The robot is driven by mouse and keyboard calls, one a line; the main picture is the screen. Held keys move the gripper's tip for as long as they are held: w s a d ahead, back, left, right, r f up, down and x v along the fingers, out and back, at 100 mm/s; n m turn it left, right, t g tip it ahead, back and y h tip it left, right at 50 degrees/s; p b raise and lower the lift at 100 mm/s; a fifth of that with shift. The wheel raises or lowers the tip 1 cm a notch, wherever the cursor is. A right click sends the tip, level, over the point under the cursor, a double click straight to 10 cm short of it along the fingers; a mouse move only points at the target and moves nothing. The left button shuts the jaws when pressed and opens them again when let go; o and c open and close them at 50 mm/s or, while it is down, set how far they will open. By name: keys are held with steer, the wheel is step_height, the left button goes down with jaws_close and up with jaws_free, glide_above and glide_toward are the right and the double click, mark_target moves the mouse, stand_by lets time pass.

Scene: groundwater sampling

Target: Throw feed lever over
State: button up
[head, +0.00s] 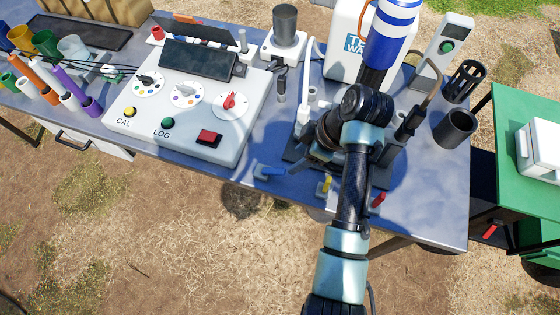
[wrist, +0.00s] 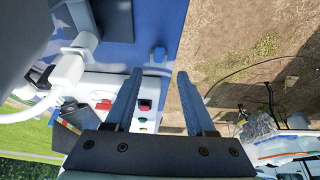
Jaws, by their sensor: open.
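Three small levers sit along the front edge of the blue bench: a blue one (head: 271,171), a yellow one (head: 327,185) and a red one (head: 377,200). No readable label tells which is the feed lever. My gripper (wrist: 159,74) is open and empty. In the wrist view the blue lever (wrist: 158,54) shows between and just beyond the fingertips, apparently untouched. In the head view my arm covers part of the bench, and my gripper's fingertips are hard to make out close to the right of the blue lever.
The white control panel (head: 190,95) with knobs and buttons stands to the left. A blue-and-white cylinder (head: 388,35) and a white container stand behind my arm. Black tube holders (head: 455,128) are at right. Free ground lies in front of the bench edge.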

mark_target(280, 171)
steer(key=p+x, duration=0.1)
steer(key=x, duration=1)
steer(key=shift+f, duration=0.25)
jaws_close()
stand_by(0.9)
